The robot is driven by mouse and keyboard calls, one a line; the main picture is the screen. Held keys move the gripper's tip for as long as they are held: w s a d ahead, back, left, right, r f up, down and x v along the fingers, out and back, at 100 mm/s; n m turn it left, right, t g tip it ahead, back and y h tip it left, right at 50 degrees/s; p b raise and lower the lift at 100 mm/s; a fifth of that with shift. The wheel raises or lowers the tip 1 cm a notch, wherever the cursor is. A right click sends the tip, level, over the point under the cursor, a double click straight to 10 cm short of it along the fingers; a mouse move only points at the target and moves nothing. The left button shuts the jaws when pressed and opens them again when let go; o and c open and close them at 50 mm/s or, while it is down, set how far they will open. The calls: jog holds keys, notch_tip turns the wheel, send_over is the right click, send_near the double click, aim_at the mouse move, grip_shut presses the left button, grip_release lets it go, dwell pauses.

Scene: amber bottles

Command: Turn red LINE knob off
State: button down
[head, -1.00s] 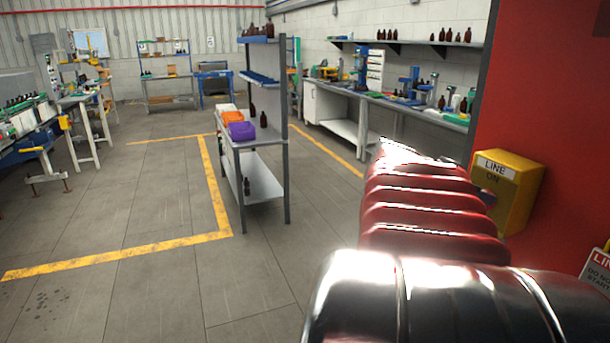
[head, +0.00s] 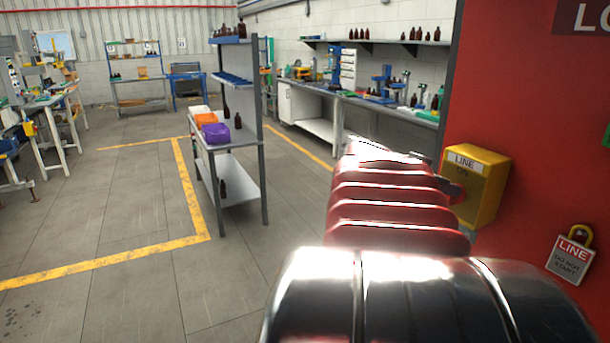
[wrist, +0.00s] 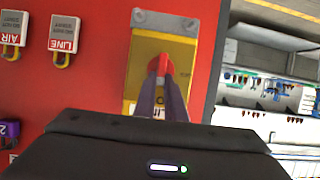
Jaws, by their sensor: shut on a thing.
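The yellow LINE box (head: 488,188) is fixed to the red wall at the right of the head view, with a LINE label and "ON" below it. Its red knob (head: 457,193) is partly hidden by my arm there. In the wrist view the red knob (wrist: 159,64) stands out from the yellow box (wrist: 185,50), which has a grey top plate. My gripper (wrist: 161,78) has its two dark fingers on either side of the knob, shut on it. The far sides of the fingertips are hidden.
A LINE lockout tag (head: 570,260) with a yellow padlock hangs on the red wall right of the box. In the wrist view it hangs beside an AIR tag (wrist: 12,30). A shelf cart (head: 235,150) with bins stands left; open floor lies around it.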

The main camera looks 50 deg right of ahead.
jog(key=shift+f, duration=0.1)
jog(key=shift+w+d+f+n+g, duration=0.2)
jog(key=shift+w+f+n+g, duration=0.25)
jog(key=shift+n+g, duration=1.3)
jog(key=shift+w+d+f+n+g, duration=0.25)
jog(key=shift+f+n+g, duration=0.35)
jog(key=shift+n, duration=2.1)
jog(key=shift+w+d+f+n+g, duration=0.1)
jog(key=shift+w+f+n+g, duration=0.3)
jog(key=shift+n+g, duration=1.4)
jog(key=shift+n+t, duration=0.45)
jog(key=shift+n, duration=0.1)
jog(key=c, duration=1.8)
grip_release()
jog(key=shift+r, duration=0.15)
jog(key=shift+w, duration=0.1)
jog(key=v, duration=1.3)
jog(key=shift+w+a, duration=0.2)
jog(key=shift+a, duration=0.1)
